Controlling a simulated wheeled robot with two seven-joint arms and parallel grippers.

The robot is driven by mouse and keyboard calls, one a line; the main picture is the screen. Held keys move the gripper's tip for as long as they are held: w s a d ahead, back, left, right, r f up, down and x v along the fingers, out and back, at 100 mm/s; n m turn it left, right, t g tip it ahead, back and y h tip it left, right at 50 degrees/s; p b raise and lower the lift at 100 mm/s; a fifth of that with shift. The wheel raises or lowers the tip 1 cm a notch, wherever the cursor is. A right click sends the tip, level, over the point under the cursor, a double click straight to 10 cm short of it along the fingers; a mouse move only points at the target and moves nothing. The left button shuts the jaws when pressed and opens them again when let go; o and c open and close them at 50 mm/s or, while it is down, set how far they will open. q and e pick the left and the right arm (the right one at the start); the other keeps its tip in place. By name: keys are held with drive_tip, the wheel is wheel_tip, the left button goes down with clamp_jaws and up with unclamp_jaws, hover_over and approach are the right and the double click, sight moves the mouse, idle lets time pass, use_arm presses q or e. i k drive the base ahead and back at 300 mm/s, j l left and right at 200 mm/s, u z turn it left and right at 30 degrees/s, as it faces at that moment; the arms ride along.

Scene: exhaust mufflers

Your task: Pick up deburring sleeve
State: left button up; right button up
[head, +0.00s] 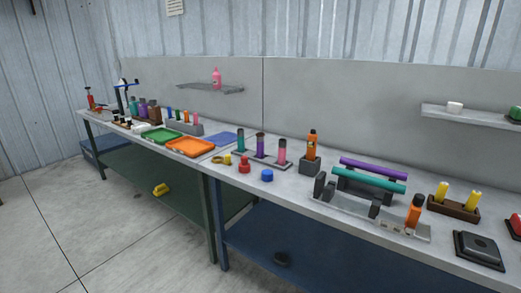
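I cannot tell for certain which object is the deburring sleeve. Small round pieces lie on the bench: a red one (244,164), a blue one (267,175) and a yellow one (227,159). Behind them, a dark base (263,160) holds upright green (241,146), purple (260,145) and pink (282,152) cylinders. Neither of my grippers is in view.
Purple (373,166) and teal (370,178) tubes rest on a dark cradle. An orange bottle (312,145) stands in a holder. Green (160,136) and orange (190,147) trays lie farther left. The floor in front is clear.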

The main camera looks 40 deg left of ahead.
sight(244, 166)
drive_tip(key=u, duration=1.25)
